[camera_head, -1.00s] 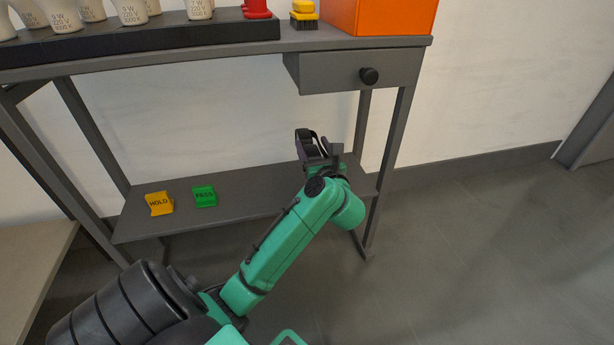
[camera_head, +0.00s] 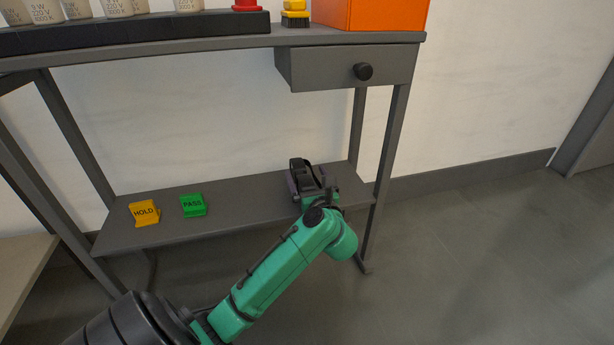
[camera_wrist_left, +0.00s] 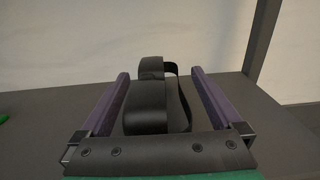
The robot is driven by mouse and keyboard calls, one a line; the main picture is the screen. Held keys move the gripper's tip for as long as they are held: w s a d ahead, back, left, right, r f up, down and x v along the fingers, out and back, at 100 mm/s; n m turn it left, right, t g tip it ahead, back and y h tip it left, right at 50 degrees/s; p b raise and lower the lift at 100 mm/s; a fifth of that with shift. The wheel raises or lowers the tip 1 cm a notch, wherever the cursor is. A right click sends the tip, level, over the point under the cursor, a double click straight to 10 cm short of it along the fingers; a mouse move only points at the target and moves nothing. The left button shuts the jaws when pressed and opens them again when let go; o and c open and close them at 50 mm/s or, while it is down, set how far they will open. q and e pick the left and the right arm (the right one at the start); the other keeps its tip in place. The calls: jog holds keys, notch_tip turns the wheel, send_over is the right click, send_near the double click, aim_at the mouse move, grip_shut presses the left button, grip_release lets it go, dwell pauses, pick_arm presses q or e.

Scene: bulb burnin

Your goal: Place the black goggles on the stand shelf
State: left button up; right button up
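The black goggles (camera_head: 302,167) rest on the grey stand's lower shelf (camera_head: 245,205), toward its right end. They also show in the left wrist view (camera_wrist_left: 146,110), with the strap looping at their right side. My left gripper (camera_head: 308,182) is low over the shelf with its purple-lined fingers on either side of the goggles. In the left wrist view the fingers (camera_wrist_left: 160,76) are spread, with narrow gaps between them and the goggles. The goggles' underside is hidden. My right gripper is not in view.
A yellow HOLD block (camera_head: 145,212) and a green PASS block (camera_head: 193,205) sit on the shelf's left part. A drawer (camera_head: 340,68) hangs above the goggles. The stand's right legs (camera_head: 388,150) are close to my gripper. Clear shelf lies between PASS and the goggles.

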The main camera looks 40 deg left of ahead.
pick_arm(q)
jog(key=shift+r, duration=0.15)
jog(key=shift+s+d+r+p, duration=0.1)
jog(key=shift+s+d+p, duration=0.05)
jog(key=shift+d+p, duration=0.2)
jog(key=p+v, duration=0.5)
jog(key=v, duration=0.6)
jog(key=shift+s+d, duration=0.1)
